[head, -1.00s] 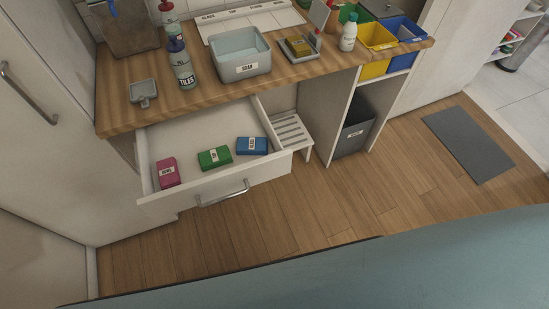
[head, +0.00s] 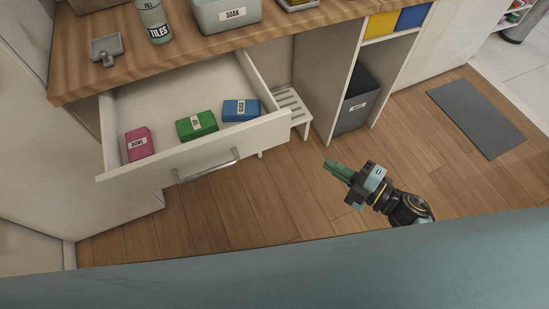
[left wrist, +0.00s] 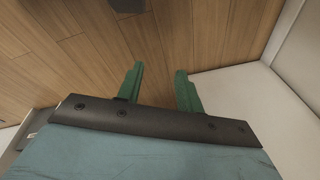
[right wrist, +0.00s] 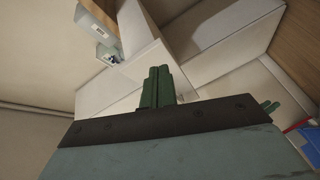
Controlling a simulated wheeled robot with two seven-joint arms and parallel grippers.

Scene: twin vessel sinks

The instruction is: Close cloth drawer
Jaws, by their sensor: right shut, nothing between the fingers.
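The cloth drawer (head: 200,150) stands pulled out under the wooden counter, its white front and metal handle (head: 207,166) facing me. Inside lie a pink cloth pack (head: 139,144), a green one (head: 197,125) and a blue one (head: 241,110). My right gripper (head: 330,166) is shut and empty, above the floor to the right of the drawer front and apart from it. Its closed green fingers also show in the right wrist view (right wrist: 158,86). My left gripper (left wrist: 160,82) is open with nothing between its fingers; the head view does not show it.
A slatted stool (head: 291,106) and a dark bin (head: 357,105) stand right of the drawer. A grey mat (head: 477,115) lies on otherwise clear floor.

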